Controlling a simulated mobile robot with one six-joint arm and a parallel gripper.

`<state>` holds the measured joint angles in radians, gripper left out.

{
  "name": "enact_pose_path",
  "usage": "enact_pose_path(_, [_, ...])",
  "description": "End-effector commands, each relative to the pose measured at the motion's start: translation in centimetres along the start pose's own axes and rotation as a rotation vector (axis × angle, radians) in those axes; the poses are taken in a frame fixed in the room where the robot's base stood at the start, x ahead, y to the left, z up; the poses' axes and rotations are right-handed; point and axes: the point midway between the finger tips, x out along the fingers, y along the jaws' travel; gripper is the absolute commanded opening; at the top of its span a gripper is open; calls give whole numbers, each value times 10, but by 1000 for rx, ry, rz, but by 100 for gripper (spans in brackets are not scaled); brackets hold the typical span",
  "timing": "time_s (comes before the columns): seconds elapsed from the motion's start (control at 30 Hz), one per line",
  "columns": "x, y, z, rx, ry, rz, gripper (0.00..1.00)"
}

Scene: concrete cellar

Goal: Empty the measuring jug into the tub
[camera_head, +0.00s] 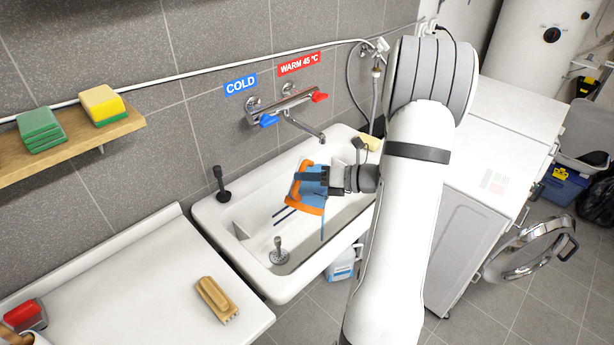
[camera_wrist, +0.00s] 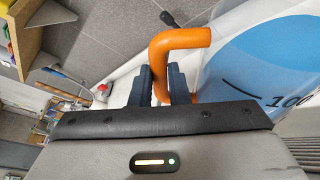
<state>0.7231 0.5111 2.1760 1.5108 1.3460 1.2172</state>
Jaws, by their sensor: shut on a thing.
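The measuring jug (camera_head: 313,174) has an orange handle and blue contents. My gripper (camera_head: 328,180) holds it above the white tub (camera_head: 209,212), which is fixed along the tiled wall. In the wrist view my gripper (camera_wrist: 160,86) is shut on the orange handle. The clear jug wall (camera_wrist: 270,60) fills the right side there, with blue behind it and a mark reading 100. A thin blue line hangs below the jug in the head view; I cannot tell whether it is liquid. Dark blue strokes show over the basin beside the jug. The jug's exact tilt is unclear.
A mixer tap (camera_head: 283,104) with blue and red handles is on the wall above the tub. A white counter (camera_head: 130,285) with a wooden brush (camera_head: 215,298) lies to the left. A shelf (camera_head: 75,148) holds sponges. A white appliance (camera_head: 490,150) stands at right.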

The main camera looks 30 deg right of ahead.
Motion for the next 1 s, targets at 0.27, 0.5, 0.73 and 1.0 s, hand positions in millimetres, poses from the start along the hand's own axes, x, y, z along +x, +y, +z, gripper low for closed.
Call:
enact_pose_path(0.27, [-1,1,5,22,-2,9,0])
enact_pose_path(0.5, [-3,0,11,82,-1,28,0])
enact_pose_path(0.73, [-3,-3,11,117,-1,39,0])
enact_pose_path(1.0, [-3,-4,11,115,-1,38,0])
